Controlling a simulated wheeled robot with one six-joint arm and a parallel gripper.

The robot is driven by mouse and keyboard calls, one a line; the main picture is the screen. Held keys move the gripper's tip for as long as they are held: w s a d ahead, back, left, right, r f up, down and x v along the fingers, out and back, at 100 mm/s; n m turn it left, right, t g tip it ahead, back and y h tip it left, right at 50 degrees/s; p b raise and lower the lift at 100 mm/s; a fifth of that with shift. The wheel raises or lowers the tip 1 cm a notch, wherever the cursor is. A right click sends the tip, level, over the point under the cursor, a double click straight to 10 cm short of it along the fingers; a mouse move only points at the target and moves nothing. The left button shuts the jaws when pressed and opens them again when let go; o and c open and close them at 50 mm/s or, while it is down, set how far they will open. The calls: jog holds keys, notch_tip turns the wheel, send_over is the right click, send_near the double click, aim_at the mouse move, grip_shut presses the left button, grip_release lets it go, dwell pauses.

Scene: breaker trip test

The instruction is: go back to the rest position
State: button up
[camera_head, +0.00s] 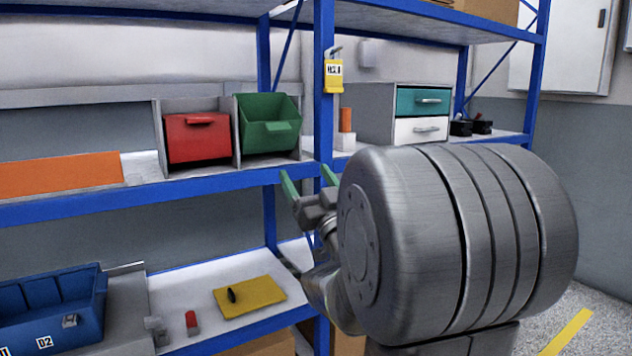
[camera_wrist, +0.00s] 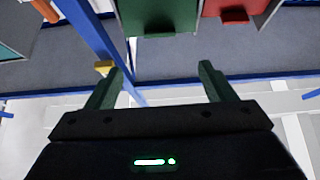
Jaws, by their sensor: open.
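My gripper (camera_head: 309,184) is open and empty, with two green fingers. In the head view it is in front of the blue shelf post, a little below the green bin, touching nothing that I can make out. In the wrist view the gripper (camera_wrist: 158,85) has its fingers spread wide, with nothing between them. My large grey arm joint fills the right middle of the head view and hides part of the shelf behind it.
The blue shelf post (camera_head: 323,100) carries a yellow padlock-like tag (camera_head: 334,76). A red bin (camera_head: 197,137), green bin (camera_head: 268,122) and drawer unit (camera_head: 422,101) stand on the middle shelf. Below are a yellow mat (camera_head: 262,298), red-topped piece (camera_head: 191,322) and blue crate (camera_head: 50,308).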

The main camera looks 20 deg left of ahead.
aim_at(282, 128)
jog(key=x, duration=1.4)
jog(key=shift+s+p, duration=0.1)
jog(key=shift+p, duration=0.2)
jog(key=shift+f, duration=0.1)
jog(key=v, duration=1.4)
jog(key=p+x, duration=0.1)
jog(key=x, duration=1.3)
jog(key=shift+a+r, duration=0.15)
jog(key=shift+r, duration=0.3)
jog(key=shift+r+p, duration=0.2)
jog(key=shift+p, duration=0.8)
jog(key=shift+w+a+r+g+h+p, duration=0.1)
jog(key=shift+w+g+h+p, duration=0.25)
jog(key=shift+p, duration=0.65)
